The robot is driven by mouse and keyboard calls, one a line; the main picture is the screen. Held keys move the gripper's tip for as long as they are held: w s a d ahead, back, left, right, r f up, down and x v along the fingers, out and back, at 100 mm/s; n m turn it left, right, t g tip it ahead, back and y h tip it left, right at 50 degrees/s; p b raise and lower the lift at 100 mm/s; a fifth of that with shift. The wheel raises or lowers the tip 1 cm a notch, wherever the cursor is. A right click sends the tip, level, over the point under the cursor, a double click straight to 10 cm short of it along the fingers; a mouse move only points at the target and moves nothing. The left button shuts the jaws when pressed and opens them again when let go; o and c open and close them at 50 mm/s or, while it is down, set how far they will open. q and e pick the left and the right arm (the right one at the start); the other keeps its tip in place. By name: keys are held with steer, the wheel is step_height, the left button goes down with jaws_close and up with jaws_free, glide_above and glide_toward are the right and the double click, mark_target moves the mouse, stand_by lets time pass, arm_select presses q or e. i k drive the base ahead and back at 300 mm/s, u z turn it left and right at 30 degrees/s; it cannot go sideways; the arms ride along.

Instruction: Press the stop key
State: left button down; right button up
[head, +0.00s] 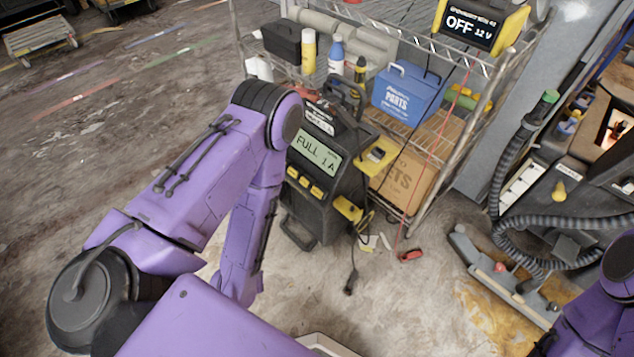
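A black charger unit (325,215) stands on the floor in front of the wire shelf. Its lit display (317,153) reads "FULL 1 A". A row of small yellow keys (304,181) sits below the display; I cannot read their labels, so I cannot tell which is the stop key. My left arm rises from the left and bends down just left of the charger, covering part of its left side. My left gripper is not visible. Only a purple part of my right arm shows at the lower right; its gripper is out of view.
A wire shelf (412,232) behind the charger holds bottles, a blue parts box (409,95), a cardboard box (405,180) and a yellow-black unit (480,26) reading "OFF 12 V". A cable and red clamp (410,255) lie on the floor. A grey hose (500,170) and machine stand right.

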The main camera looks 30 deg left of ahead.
mark_target(304, 181)
steer(key=i, duration=0.2)
steer(key=u, duration=0.75)
